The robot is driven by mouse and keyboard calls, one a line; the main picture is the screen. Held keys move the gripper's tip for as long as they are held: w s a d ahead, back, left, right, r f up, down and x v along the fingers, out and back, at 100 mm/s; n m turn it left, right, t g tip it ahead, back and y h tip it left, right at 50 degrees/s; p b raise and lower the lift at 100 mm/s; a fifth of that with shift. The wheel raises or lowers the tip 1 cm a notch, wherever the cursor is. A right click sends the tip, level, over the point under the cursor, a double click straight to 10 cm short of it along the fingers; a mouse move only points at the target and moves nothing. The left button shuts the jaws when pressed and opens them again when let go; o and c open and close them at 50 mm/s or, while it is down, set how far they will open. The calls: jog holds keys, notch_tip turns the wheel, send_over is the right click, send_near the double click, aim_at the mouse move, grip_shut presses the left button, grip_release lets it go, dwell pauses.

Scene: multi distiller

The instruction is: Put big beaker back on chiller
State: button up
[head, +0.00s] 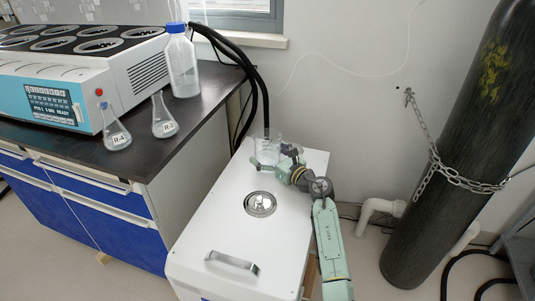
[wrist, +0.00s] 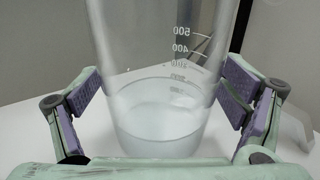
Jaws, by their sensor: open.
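The big beaker (head: 268,148) is clear glass and stands upright on the white top of the chiller (head: 215,225), near its back edge. In the wrist view the beaker (wrist: 160,105) holds some clear liquid and shows a graduated scale. My gripper (head: 281,163) is at the beaker on the chiller top. In the wrist view my gripper (wrist: 160,95) is open, with one purple-padded finger on each side of the beaker. Gaps show between the pads and the glass.
A dark bench (head: 190,110) at the left carries a distiller unit (head: 90,75), flasks R-4 (head: 116,135) and R-3 (head: 163,125), and a blue-capped bottle (head: 182,65). Black hoses (head: 262,95) run behind the chiller. A chained gas cylinder (head: 440,150) stands at right. The front chiller top is mostly clear.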

jog(key=shift+r, duration=0.2)
jog(key=shift+s+d+f, duration=0.1)
jog(key=shift+s+d, duration=0.15)
jog(key=b+v, duration=0.1)
jog(key=v, duration=1)
jog(key=shift+s, duration=0.2)
